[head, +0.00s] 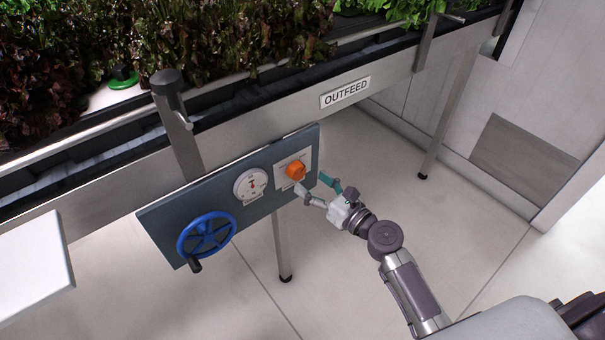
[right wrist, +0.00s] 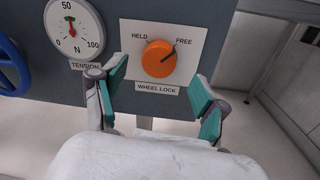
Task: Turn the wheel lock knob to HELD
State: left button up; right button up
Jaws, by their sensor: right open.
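The orange wheel lock knob (head: 295,170) sits on a white plate at the right end of the dark panel. In the right wrist view the knob (right wrist: 159,59) has its dark pointer line turned up and right, toward FREE; HELD is at upper left. My right gripper (head: 315,187) is open close in front of the panel. In the right wrist view its teal-padded fingers (right wrist: 160,95) are spread, one left of and one right of the plate's lower part, apart from the knob. The gap between them is empty. My left gripper is not in view.
The panel also carries a tension gauge (head: 250,185) and a blue handwheel (head: 206,236) left of the knob. The OUTFEED trough (head: 230,130) with lettuce runs above. A table leg (head: 281,245) stands below the panel. The floor at right is clear.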

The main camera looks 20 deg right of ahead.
aim_at(300, 174)
jog(key=shift+x, duration=2.05)
jog(key=c, duration=1.2)
